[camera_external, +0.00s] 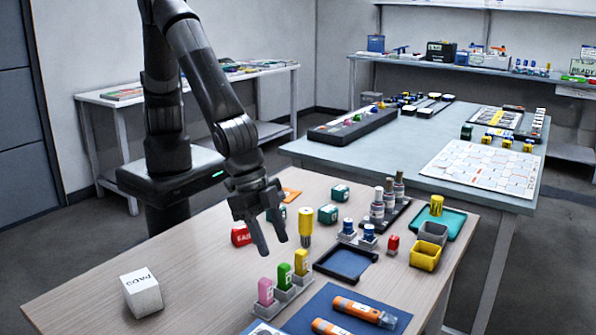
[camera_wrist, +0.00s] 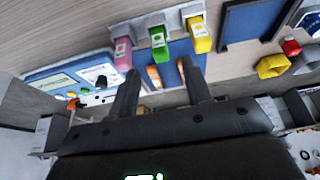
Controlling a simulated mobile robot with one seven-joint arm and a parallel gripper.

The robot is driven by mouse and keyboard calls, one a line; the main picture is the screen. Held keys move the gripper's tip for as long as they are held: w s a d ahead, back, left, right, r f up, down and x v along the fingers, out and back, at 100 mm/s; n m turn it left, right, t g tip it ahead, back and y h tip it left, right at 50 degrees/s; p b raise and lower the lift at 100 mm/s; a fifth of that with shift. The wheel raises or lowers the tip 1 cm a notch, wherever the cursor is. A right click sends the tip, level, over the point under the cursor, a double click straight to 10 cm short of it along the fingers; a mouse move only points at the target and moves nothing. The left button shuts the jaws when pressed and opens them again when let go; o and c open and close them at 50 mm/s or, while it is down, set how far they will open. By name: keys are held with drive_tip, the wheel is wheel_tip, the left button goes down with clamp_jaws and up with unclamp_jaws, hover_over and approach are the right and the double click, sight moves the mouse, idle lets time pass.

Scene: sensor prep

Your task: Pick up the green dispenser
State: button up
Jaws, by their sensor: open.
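The green dispenser (camera_external: 284,276) stands upright in a grey holder (camera_external: 290,295) on the wooden table, between a pink dispenser (camera_external: 265,291) and a yellow dispenser (camera_external: 301,262). My gripper (camera_external: 272,246) is open and empty, pointing down above and behind the row. In the wrist view the green dispenser (camera_wrist: 158,40) shows beyond the gap between my fingertips (camera_wrist: 160,70), with the pink one (camera_wrist: 122,52) to its left and the yellow one (camera_wrist: 199,36) to its right. My fingers appear apart from all three.
A blue mat (camera_external: 330,303) with orange tools lies in front of the holder. A dark blue tray (camera_external: 346,263) is to the right, near a yellow bin (camera_external: 425,256). A yellow-topped bottle (camera_external: 305,226) stands close behind my gripper.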

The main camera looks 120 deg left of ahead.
sight(283, 265)
drive_tip(key=x, duration=0.9)
drive_tip(key=shift+w+r, duration=0.15)
drive_tip(key=shift+w, duration=0.1)
drive_tip(key=shift+c, duration=0.2)
clamp_jaws()
